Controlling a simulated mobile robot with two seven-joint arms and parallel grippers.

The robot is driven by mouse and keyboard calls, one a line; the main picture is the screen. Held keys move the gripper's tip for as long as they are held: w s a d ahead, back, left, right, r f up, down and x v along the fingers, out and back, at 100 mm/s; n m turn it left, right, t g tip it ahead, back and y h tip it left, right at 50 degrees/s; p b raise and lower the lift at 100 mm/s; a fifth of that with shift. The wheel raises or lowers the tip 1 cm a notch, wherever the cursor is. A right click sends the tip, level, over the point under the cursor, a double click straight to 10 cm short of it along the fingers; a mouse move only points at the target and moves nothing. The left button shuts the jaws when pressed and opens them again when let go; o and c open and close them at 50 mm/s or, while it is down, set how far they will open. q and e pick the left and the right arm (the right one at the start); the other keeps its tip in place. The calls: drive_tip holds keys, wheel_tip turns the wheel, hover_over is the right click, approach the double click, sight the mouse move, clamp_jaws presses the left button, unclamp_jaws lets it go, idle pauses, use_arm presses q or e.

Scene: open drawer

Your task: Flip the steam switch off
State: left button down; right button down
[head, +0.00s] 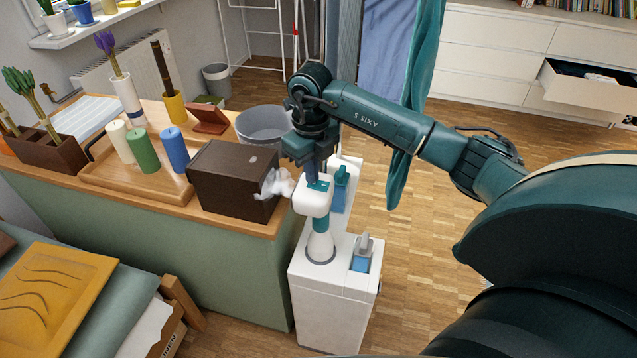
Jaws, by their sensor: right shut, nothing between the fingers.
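A white unit with a teal patch on top (314,200) stands on a conical white base on a narrow white cabinet (318,300). Behind it is a blue fitting with a teal upright part (340,185). In front is a blue fitting with a grey upright part (362,250). I cannot tell which part is the steam switch, or its setting. My right gripper (313,176) points down, shut and empty, just above or touching the white unit's top. Its fingertips are small and partly hidden. My left gripper is out of view.
Left of the cabinet is a wooden counter with a dark brown box (232,180), crumpled white material (277,184), a grey basin (264,125) and a tray with candles (110,183). A teal curtain (405,120) hangs behind my right arm. Open floor lies right of the cabinet.

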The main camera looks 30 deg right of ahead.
drive_tip(key=shift+f, duration=0.3)
drive_tip(key=shift+r, duration=0.1)
drive_tip(key=shift+r+p, duration=2.5)
drive_tip(key=shift+r, duration=1)
